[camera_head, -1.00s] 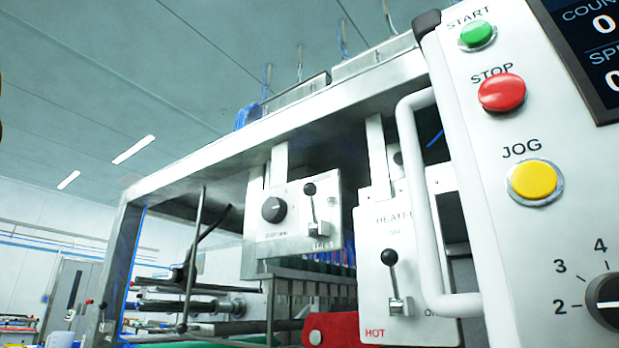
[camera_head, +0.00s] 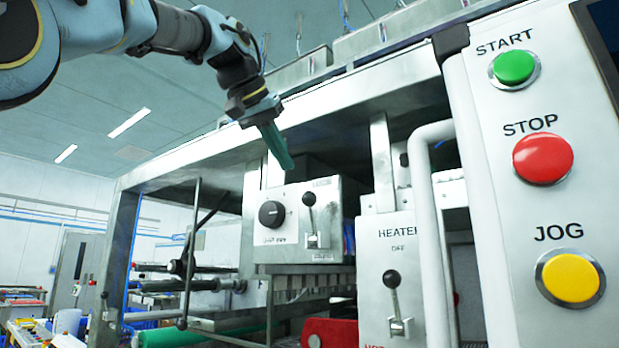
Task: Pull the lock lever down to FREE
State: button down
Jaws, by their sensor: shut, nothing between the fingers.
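The lock lever (camera_head: 311,218) appears to be the small black-ball lever on the light grey control box in the middle of the view. Its arm points up, with the ball at the top, and small lettering around it is too blurred to read surely. My gripper (camera_head: 289,165) comes in from the upper left. Its green fingers are shut together and empty, pointing down and right. Their tips show above the box's top edge, up and left of the lever's ball. Whether they are level with the lever in depth, I cannot tell.
A black dial (camera_head: 272,214) sits left of the lever. The heater panel (camera_head: 375,270) with its own black-ball lever (camera_head: 394,300) is at lower right. A white handle bar (camera_head: 428,220) and a button panel (camera_head: 500,190) stand at the right. The frame's top beam (camera_head: 340,95) runs behind my gripper.

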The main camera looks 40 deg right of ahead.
jog(key=shift+s+r, duration=0.85)
jog(key=shift+r, duration=0.15)
jog(key=shift+d+f, duration=0.1)
jog(key=p, duration=0.1)
send_over(312, 219)
jog(key=f, duration=0.5)
jog(key=shift+w+a+f, duration=0.2)
jog(key=shift+a+f, duration=0.05)
jog(key=shift+a, duration=0.05)
jog(key=shift+d+f, duration=0.2)
jog(key=shift+f, duration=0.1)
jog(key=shift+a+f+h+b, duration=0.1)
jog(key=shift+a+h+b, duration=0.2)
jog(key=shift+h+b, duration=0.35)
